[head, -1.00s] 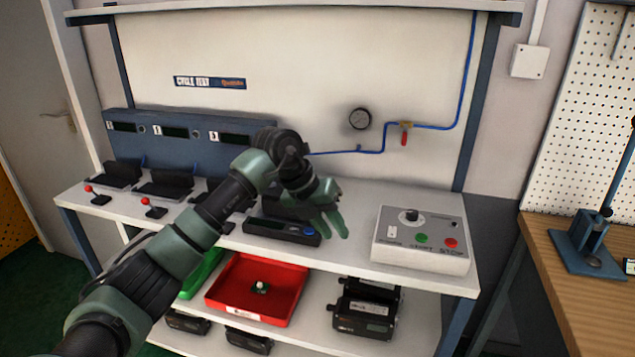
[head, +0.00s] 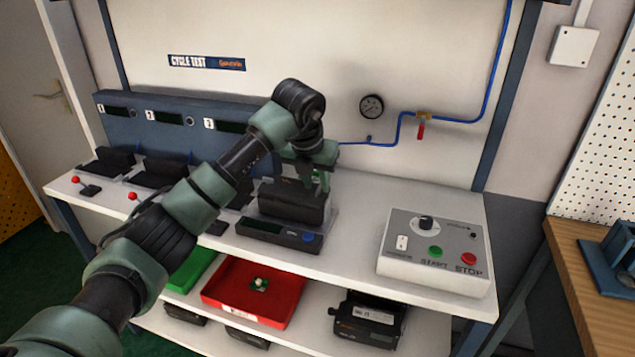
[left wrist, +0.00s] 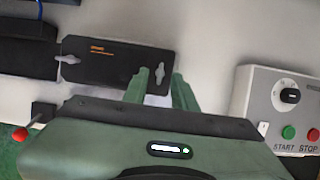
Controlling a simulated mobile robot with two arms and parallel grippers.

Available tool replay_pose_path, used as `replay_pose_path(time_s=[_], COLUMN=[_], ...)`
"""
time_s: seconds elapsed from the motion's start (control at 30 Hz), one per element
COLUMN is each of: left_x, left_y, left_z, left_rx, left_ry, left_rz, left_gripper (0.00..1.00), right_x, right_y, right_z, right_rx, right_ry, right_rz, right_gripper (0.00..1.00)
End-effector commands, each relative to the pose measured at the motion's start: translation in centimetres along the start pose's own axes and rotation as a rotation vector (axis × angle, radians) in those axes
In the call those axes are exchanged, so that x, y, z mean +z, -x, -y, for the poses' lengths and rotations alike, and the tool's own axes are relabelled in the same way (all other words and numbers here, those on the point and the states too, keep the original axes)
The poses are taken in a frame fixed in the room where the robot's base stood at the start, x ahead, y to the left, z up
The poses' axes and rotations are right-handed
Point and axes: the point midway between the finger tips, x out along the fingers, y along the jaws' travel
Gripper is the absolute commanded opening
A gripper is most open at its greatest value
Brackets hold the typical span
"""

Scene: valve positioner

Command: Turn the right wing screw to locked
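The dark valve positioner (head: 292,205) sits on the bench behind a low unit with a blue button. In the left wrist view the positioner (left wrist: 112,68) shows from above, with a grey wing screw at each end. The left wing screw (left wrist: 68,60) lies crosswise in the picture. The right wing screw (left wrist: 160,74) stands lengthwise, its lower part close to the fingers. My left gripper (head: 308,178) points down over the positioner's right end. In the wrist view its fingers (left wrist: 161,82) are open, one on each side of the right wing screw; contact cannot be told.
A grey control box (head: 434,252) with a knob and START and STOP buttons stands to the right. A blue station panel (head: 180,128) runs along the back left. A red tray (head: 252,312) is on the shelf below. Bench space between positioner and control box is clear.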

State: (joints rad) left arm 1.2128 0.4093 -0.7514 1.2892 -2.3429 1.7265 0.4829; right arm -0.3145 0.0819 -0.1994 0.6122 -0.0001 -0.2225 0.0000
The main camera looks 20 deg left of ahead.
Motion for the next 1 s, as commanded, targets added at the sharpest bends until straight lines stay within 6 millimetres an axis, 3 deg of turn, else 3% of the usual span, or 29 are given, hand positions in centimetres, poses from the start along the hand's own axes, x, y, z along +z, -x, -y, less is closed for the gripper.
replay_pose_path(time_s=[0.2, 0.43, 0.53, 0.57, 1.0], left_x=[0.0, 0.0, 0.0, 0.0, 0.1], left_y=[-1.5, -1.6, -1.6, -1.6, -1.5], left_z=[0.1, 0.1, 0.0, 0.0, -0.1], left_rx=[-0.001, -0.001, -0.001, -0.001, -0.011], left_ry=[-0.002, -0.002, -0.001, -0.001, -0.045], left_rz=[0.0, 0.001, 0.001, 0.001, 0.001], left_gripper=[0.27, 0.27, 0.02, 0.0, 0.0], right_x=[-1.6, -2.4, -2.3, -2.3, -1.6], right_y=[0.2, 0.2, 0.2, 0.2, 0.2], right_z=[-0.3, -0.3, -0.3, -0.3, -0.1], right_rx=[0.003, 0.004, 0.004, 0.004, 0.001], right_ry=[0.001, 0.001, 0.001, 0.001, 0.001], right_rz=[-0.022, -0.034, -0.034, -0.033, -0.023], right_gripper=[0.27, 0.27, 0.27, 0.27, 0.27])
